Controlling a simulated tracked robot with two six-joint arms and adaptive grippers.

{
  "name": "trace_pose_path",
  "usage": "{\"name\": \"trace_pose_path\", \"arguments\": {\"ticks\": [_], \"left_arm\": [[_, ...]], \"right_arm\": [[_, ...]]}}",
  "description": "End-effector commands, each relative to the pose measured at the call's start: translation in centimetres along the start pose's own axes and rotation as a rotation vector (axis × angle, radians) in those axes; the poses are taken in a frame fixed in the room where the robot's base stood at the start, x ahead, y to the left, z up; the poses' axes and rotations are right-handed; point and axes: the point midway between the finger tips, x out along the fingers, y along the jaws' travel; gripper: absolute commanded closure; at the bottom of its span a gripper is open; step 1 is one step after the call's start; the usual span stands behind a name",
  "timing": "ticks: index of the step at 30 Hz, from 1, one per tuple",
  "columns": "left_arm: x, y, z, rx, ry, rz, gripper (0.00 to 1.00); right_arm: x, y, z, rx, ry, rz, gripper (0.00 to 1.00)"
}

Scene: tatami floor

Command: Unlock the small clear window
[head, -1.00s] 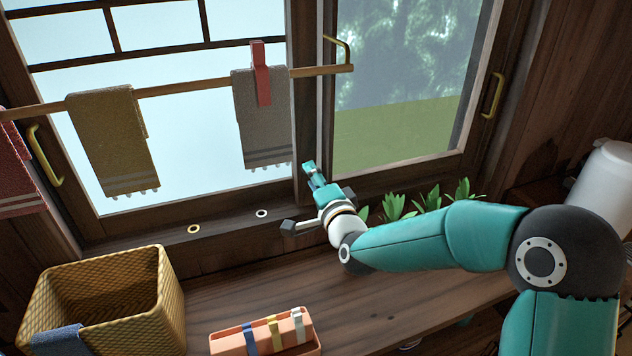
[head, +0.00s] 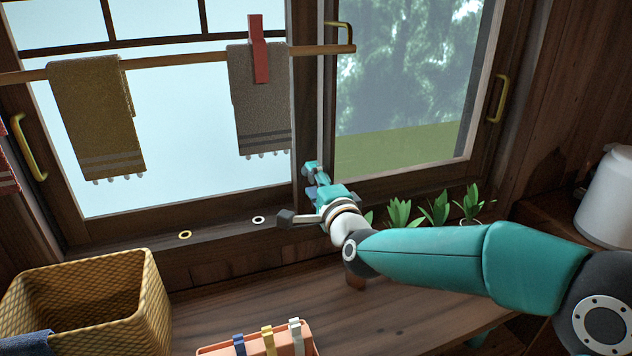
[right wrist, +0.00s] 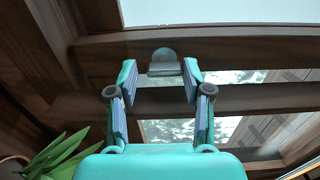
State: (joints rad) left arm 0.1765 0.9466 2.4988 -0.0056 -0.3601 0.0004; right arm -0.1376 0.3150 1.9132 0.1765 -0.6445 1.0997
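The clear window (head: 400,95) on the right shows trees and grass through its pane, in a dark wooden frame with a brass handle (head: 497,98) at its right side. My right gripper (head: 312,176) is at the lower end of the middle stile between the two panes. In the right wrist view, my right gripper (right wrist: 158,80) is open. A small metal latch tab (right wrist: 164,62) on the wooden frame shows between and just beyond its fingertips; contact is not clear. The latch is hidden or too small to make out in the head view. My left gripper is not in view.
A frosted pane (head: 190,130) is on the left. A rod (head: 180,60) with towels crosses it. A wicker basket (head: 150,305) and a pink tray (head: 310,338) with clips stand on the counter. Potted plants (head: 435,208) line the sill beside my right arm.

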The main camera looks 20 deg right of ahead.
Motion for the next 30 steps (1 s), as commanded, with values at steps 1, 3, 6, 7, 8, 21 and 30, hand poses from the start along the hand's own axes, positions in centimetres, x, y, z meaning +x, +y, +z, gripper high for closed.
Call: {"name": "trace_pose_path", "arguments": {"ticks": [1,3,6,7,8,21,30], "left_arm": [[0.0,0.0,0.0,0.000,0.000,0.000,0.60],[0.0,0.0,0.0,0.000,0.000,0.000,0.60],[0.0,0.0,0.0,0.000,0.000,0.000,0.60],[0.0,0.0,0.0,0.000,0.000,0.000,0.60],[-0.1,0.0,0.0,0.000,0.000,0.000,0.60],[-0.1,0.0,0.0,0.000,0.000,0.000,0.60],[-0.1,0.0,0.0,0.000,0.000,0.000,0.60]], "right_arm": [[0.0,0.0,0.0,-0.001,0.001,-0.001,0.50],[0.0,-0.1,0.0,-0.001,0.001,-0.003,0.50],[0.0,-0.2,-0.1,-0.002,0.001,-0.005,0.50],[-0.1,-0.2,-0.1,-0.002,0.001,-0.005,0.50],[-0.1,-0.2,-0.1,-0.002,0.001,-0.005,0.50],[-6.6,-0.2,-0.1,-0.002,0.000,-0.005,0.50],[-11.2,0.0,0.0,-0.001,0.001,-0.003,0.50]]}}
